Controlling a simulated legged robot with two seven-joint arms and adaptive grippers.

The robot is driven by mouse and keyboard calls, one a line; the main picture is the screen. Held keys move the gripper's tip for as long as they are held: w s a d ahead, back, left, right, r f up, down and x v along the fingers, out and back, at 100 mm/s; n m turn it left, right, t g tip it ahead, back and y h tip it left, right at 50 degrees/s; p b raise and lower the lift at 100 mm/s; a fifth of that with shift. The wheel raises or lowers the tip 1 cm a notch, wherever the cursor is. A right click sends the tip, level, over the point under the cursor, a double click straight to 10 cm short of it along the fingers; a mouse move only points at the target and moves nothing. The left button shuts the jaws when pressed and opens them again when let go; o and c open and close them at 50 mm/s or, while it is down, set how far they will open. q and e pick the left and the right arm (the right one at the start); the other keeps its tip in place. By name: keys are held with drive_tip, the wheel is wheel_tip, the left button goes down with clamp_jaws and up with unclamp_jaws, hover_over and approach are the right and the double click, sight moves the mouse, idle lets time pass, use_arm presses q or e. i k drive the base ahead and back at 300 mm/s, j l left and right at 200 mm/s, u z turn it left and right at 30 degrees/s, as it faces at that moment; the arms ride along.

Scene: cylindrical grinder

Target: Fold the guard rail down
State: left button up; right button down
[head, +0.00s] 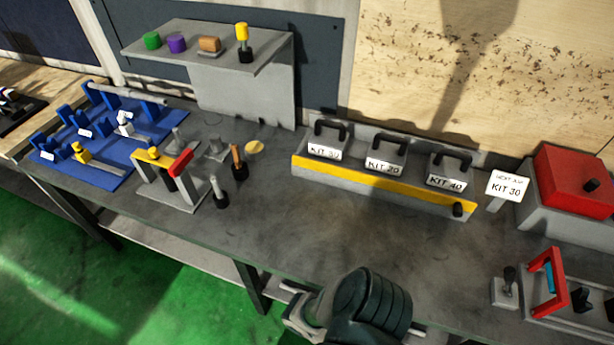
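The guard rail (375,184) is a long grey strip with a yellow upper band. It stands upright along the front of the kit bay, with a black knob (457,209) near its right end. Behind it are three grey kit boxes with black handles, labelled KIT 30 (323,151), KIT 20 (383,166) and KIT 40 (444,183). A dark ridged part of my arm and a grey piece, seemingly my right gripper (305,312), show at the bottom centre, in front of the rail and apart from it. Its fingertips are not clear. My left gripper is out of view.
A sign (507,187) reads KIT 30. A red-lidded box (577,180) stands right. A red-handled fixture (547,283) sits at front right. Blue fixtures (95,150), small posts and a raised shelf (207,42) fill the left. The bench before the rail is clear.

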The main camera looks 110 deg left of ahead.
sight(458, 205)
drive_tip(key=u, duration=3.05)
